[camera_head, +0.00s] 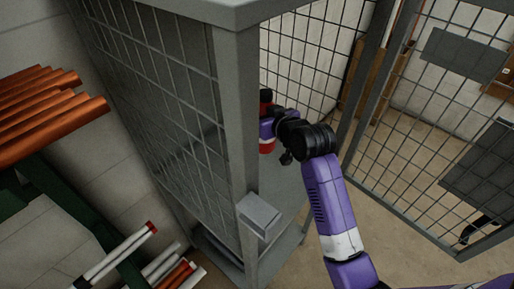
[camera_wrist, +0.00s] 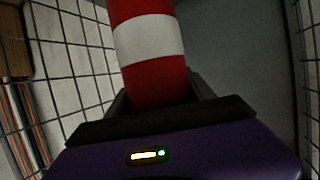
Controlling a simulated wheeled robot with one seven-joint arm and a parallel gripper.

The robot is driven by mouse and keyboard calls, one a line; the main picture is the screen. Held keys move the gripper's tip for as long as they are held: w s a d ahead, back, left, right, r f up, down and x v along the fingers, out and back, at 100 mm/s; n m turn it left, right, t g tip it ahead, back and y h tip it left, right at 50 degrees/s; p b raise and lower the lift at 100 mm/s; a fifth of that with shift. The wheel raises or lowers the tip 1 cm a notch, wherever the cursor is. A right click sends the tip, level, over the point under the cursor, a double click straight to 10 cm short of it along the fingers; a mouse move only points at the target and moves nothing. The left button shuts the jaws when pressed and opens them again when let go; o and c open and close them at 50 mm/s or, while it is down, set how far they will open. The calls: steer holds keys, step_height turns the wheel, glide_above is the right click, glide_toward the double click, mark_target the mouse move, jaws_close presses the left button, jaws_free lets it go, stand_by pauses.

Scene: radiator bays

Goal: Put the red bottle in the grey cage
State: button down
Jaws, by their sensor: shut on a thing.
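The red bottle (camera_wrist: 151,80) has a white band and fills the upper middle of the wrist view, between the jaws of my gripper (camera_wrist: 158,98). My gripper is shut on it. The grey cage (camera_head: 236,110) has mesh sides and a solid grey shelf. My arm reaches in through its open front, and the bottle is inside the frame over the shelf. I cannot tell whether the bottle's base touches the shelf.
The cage's mesh door (camera_head: 440,120) stands open at the right. A grey latch box (camera_head: 260,214) sits on the front post, close to my arm. Orange pipes (camera_head: 50,110) lie on a green rack at the left. White tubes with red ends (camera_head: 120,252) lie lower left.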

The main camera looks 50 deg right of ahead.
step_height(320, 180, down, 14)
steer(key=shift+r, duration=0.25)
stand_by(0.4)
steer(key=shift+c, duration=1.8)
jaws_free()
steer(key=shift+f, duration=0.2)
steer(key=v, duration=1.2)
steer(key=shift+b, duration=0.4)
steer(key=shift+r, duration=0.15)
